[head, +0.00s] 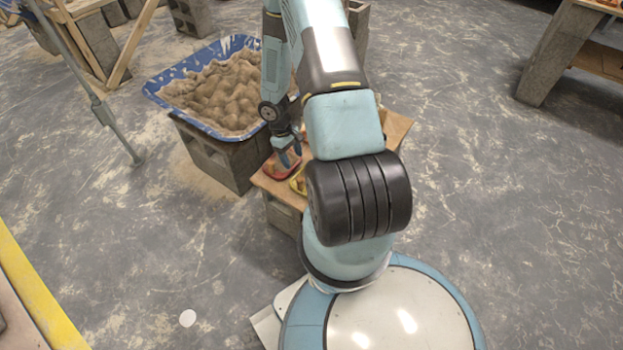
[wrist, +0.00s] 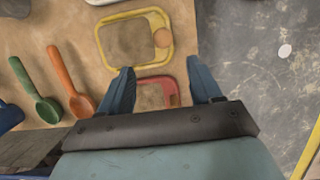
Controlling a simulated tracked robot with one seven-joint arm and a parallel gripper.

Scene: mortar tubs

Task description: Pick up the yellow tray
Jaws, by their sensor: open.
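The yellow tray (wrist: 125,15) lies on a wooden board in the wrist view, with a thick rim and a small orange-brown round thing at its right side. In the head view a little of the yellow tray (head: 297,184) shows, the rest hidden behind my arm. My gripper (wrist: 160,65) is open and empty, its two fingers apart beside the near edge of the yellow tray. In the head view my gripper (head: 287,152) is over the red tray's side of the board. The red tray (wrist: 154,80) shows between the fingers, partly hidden by them.
A green spoon (wrist: 35,92) and an orange spoon (wrist: 68,80) lie left of the trays. The wooden board (head: 398,127) stands beside a blue tub (head: 157,84) of mortar on blocks. A white disc (head: 188,318) lies on open floor.

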